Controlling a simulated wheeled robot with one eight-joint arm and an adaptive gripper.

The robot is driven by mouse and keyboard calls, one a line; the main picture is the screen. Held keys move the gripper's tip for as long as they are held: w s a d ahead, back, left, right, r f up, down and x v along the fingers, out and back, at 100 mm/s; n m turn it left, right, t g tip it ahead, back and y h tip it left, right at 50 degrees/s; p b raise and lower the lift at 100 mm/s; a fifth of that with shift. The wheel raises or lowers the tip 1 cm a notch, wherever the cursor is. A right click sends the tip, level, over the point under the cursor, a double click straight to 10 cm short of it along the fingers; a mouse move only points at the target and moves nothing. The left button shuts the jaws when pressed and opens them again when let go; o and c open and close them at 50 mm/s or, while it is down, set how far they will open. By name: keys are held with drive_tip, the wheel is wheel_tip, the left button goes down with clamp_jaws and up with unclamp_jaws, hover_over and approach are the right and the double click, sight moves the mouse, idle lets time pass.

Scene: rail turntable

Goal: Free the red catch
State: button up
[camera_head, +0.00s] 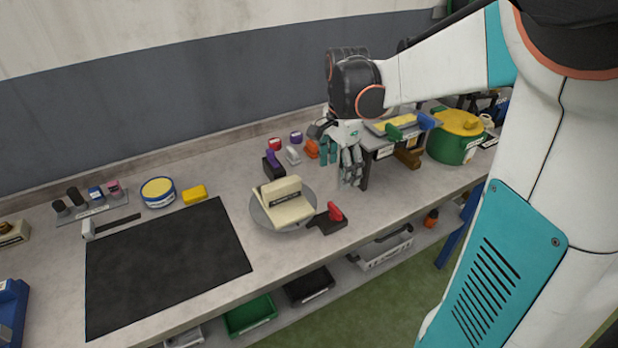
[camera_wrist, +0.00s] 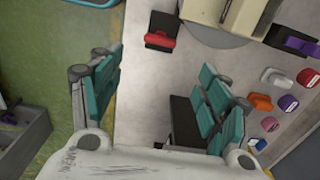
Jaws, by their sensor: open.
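The red catch (camera_head: 335,212) stands up from a small black base (camera_head: 326,224) on the bench, at the near right edge of the round grey turntable (camera_head: 258,213). A cream body (camera_head: 284,202) with a dark label strip sits on the turntable. The red catch also shows at the top of the wrist view (camera_wrist: 161,28), beside the turntable's edge. My gripper (camera_head: 341,166) is open and empty, above the bench to the right of and behind the catch. In the wrist view its teal fingers (camera_wrist: 160,76) are spread wide, with the catch beyond them and apart from them.
A dark-legged stand (camera_head: 364,170) with coloured blocks is close to the right of my gripper. A green pot (camera_head: 452,149) stands farther right. Small purple, red, white and orange pieces lie behind the turntable. A black mat (camera_head: 165,265) covers the left bench. Bins sit on a lower shelf.

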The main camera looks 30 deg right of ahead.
sight(335, 207)
wheel_tip(335, 207, down, 13)
drive_tip(key=b, duration=0.4)
drive_tip(key=shift+f+b, duration=0.15)
drive_tip(key=shift+b, duration=0.15)
drive_tip(key=c, duration=1.1)
